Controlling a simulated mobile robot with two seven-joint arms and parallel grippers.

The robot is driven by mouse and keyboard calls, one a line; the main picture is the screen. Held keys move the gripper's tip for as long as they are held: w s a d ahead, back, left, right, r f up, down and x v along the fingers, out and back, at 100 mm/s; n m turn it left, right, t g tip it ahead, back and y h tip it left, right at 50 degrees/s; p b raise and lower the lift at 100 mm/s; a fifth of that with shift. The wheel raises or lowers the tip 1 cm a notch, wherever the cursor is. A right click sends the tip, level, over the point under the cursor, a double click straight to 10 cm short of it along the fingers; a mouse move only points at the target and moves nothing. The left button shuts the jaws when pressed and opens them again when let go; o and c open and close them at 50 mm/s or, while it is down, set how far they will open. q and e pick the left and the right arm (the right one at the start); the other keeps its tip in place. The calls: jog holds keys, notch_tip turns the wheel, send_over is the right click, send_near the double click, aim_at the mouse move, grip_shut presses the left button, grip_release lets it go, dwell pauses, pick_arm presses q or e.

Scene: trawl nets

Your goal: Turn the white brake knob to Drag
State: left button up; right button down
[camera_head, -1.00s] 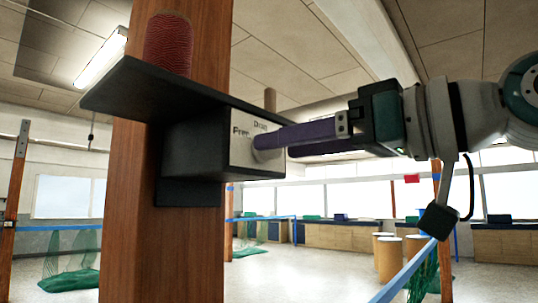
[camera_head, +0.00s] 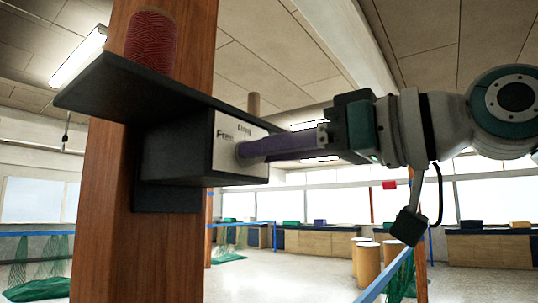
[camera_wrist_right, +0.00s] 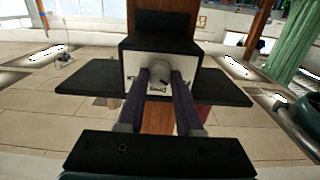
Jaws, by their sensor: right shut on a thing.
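The white brake knob (camera_wrist_right: 158,74) sits on the pale front plate (camera_head: 222,149) of a black box (camera_head: 180,147) fixed to a wooden post. The plate carries the words "Free" and "Drag". My right gripper (camera_head: 250,152) reaches in from the right with its long purple fingers at the plate. In the right wrist view the two fingers lie on either side of the knob, shut on it. In the head view the fingers hide most of the knob, so its exact setting cannot be told. My left gripper is not in view.
A black shelf (camera_head: 110,88) sticks out above the box and holds a red twine spool (camera_head: 151,43). The wooden post (camera_head: 105,230) stands behind. Further off are a blue rail (camera_head: 385,278), wooden drums (camera_head: 368,262) and green nets. Open floor lies between.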

jog(key=shift+m, duration=0.4)
jog(key=shift+a+m+p, duration=0.1)
jog(key=shift+m+p, duration=3.25)
jog(key=shift+m, duration=2.15)
jog(key=c, duration=0.6)
grip_release()
